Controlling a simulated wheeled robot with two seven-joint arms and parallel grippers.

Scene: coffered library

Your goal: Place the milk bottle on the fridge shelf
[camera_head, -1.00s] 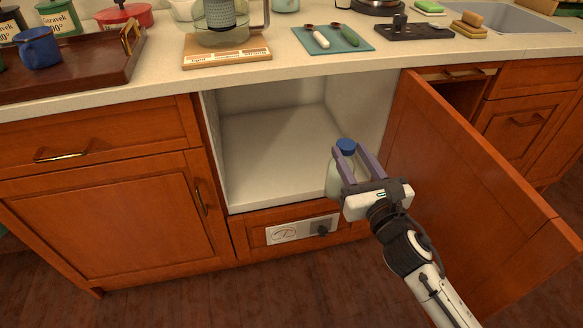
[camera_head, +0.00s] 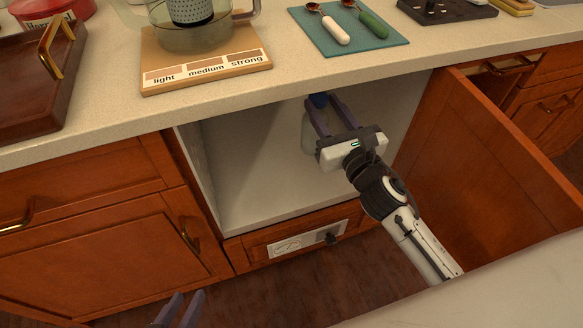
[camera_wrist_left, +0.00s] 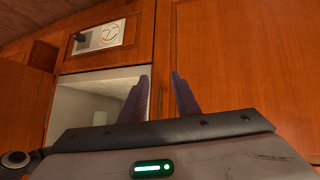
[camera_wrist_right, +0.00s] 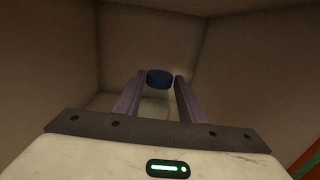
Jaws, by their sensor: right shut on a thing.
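The milk bottle, whitish with a blue cap (camera_head: 318,100), is inside the open fridge compartment, partly hidden by my right gripper and the counter edge. My right gripper (camera_head: 326,116) is shut on it, one finger on each side. In the right wrist view the blue cap (camera_wrist_right: 159,79) shows between the fingers, with the pale body (camera_wrist_right: 155,106) below. I cannot tell whether the bottle touches the shelf. The fridge shelf (camera_head: 262,190) is white and otherwise bare. My left gripper (camera_head: 182,308) is at the bottom edge, its fingers apart and empty, also in the left wrist view (camera_wrist_left: 161,95).
The fridge door (camera_head: 490,150) stands open on the right, beside my right arm. The counter (camera_head: 300,75) overhangs the compartment and holds a teal mat (camera_head: 350,35), a wooden board (camera_head: 205,65) and a tray (camera_head: 35,100). A dial panel (camera_head: 305,240) sits below the opening.

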